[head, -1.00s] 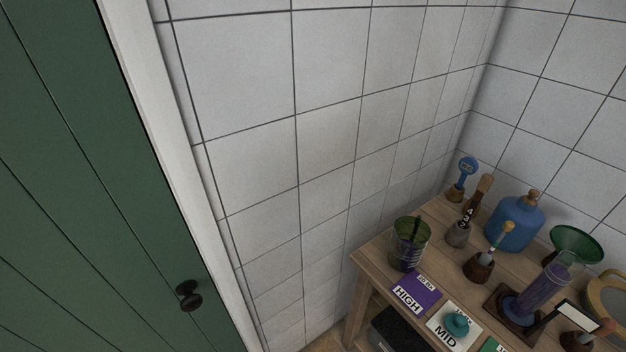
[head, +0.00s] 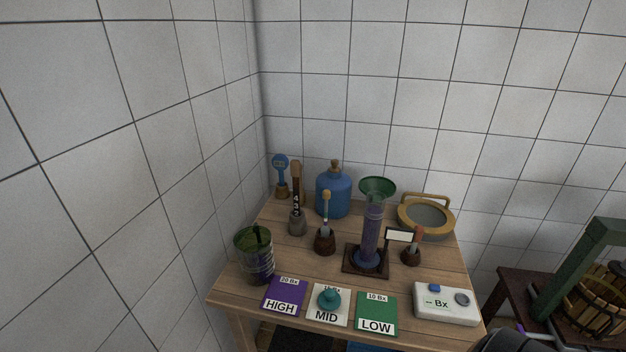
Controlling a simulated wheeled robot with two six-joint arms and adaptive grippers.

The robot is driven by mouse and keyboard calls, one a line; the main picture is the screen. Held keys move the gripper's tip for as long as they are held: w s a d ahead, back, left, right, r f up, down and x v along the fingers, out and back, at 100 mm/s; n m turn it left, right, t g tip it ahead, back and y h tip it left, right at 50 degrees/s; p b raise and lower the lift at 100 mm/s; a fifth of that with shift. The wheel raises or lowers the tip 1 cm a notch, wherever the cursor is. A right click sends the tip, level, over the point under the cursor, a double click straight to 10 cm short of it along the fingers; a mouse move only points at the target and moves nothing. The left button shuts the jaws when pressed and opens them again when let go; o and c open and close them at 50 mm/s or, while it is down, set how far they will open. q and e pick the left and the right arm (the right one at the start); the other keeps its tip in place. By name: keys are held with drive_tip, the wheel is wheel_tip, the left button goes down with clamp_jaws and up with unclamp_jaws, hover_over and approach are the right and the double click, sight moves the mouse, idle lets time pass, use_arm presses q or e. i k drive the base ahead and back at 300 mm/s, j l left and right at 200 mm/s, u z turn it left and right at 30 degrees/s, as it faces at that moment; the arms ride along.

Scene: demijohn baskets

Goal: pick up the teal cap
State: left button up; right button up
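The teal cap (head: 329,300) is a small round knobbed piece. It sits on the white MID card (head: 322,317) near the front edge of the wooden table (head: 285,254). It covers part of the card's upper print. Neither of my grippers can be made out in the head view. A dark rounded shape at the bottom right edge is cut off, and I cannot tell what part it is.
The purple HIGH card (head: 277,297) and green LOW card (head: 376,312) flank the MID card. A green glass (head: 258,262), a cylinder with a funnel (head: 377,188), a blue jug (head: 333,193) and a white meter (head: 445,304) stand around. A basket press (head: 595,295) is at right.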

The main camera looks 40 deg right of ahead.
sight(330, 300)
drive_tip(key=z, duration=1.25)
